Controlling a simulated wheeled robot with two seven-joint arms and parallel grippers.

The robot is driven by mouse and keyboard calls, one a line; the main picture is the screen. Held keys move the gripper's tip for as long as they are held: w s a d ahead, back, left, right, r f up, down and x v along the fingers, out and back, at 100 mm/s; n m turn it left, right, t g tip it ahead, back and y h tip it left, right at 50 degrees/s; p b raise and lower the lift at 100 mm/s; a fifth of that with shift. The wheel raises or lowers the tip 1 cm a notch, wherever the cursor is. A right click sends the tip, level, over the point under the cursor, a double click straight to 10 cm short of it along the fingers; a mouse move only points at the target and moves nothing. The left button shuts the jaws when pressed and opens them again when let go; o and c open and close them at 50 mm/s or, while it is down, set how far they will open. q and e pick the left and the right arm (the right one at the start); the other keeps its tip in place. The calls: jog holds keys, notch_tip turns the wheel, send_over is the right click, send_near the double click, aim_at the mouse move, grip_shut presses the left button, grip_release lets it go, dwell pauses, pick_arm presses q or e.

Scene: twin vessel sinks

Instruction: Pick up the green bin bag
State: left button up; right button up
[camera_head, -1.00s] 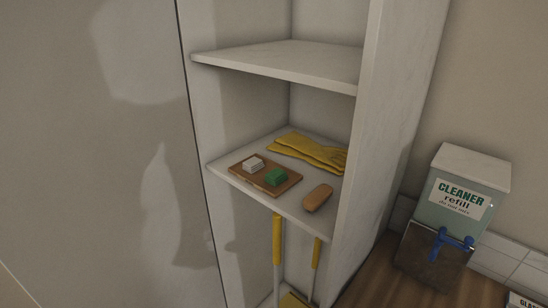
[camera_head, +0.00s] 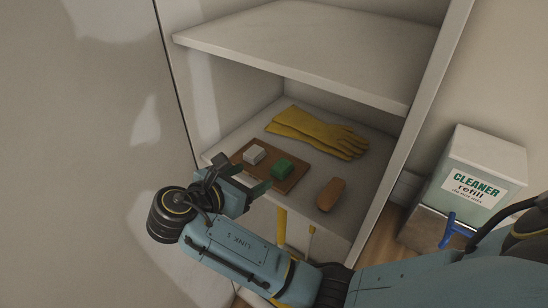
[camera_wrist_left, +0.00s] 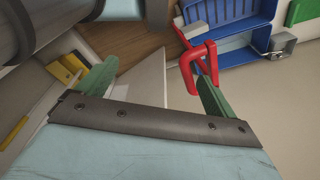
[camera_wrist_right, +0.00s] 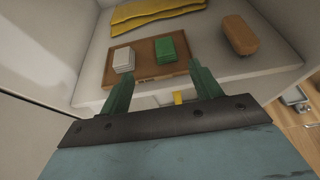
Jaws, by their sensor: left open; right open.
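The green bin bag (camera_head: 283,168) is a small folded green stack on a brown tray (camera_head: 297,179) on the cabinet's middle shelf. It lies beside a white stack (camera_head: 254,154). In the right wrist view the green bin bag (camera_wrist_right: 165,48) is ahead of my fingers, slightly right of centre, fully visible. My right gripper (camera_head: 250,178) is open and empty, just in front of the tray's near left edge; in its own wrist view (camera_wrist_right: 162,88) nothing is between the fingers. My left gripper (camera_wrist_left: 152,82) is open, away from the shelf, and does not show in the head view.
Yellow gloves (camera_head: 316,132) lie behind the tray and a brown block (camera_head: 331,193) lies to its right. The upper shelf (camera_head: 290,45) hangs above. A cleaner refill box (camera_head: 483,175) stands right of the cabinet.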

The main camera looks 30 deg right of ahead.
aim_at(280, 167)
jog(key=x, duration=0.6)
jog(key=shift+s+d+f, duration=0.1)
jog(key=shift+s+d, duration=0.1)
jog(key=shift+s, duration=0.2)
jog(key=shift+w+d+f, duration=0.15)
jog(key=shift+w+d, duration=0.05)
jog(key=shift+d, duration=0.05)
jog(key=shift+x, duration=1.2)
jog(key=x, duration=0.2)
jog(key=shift+d+f, duration=0.2)
jog(key=shift+f, duration=0.1)
jog(key=shift+d+f, duration=0.1)
jog(key=shift+d, duration=0.1)
jog(key=shift+c, duration=0.2)
pick_arm(q)
jog(key=shift+g, duration=0.3)
jog(key=s, duration=0.4)
jog(key=shift+s+a+f, duration=0.1)
pick_arm(e)
jog(key=c, duration=1)
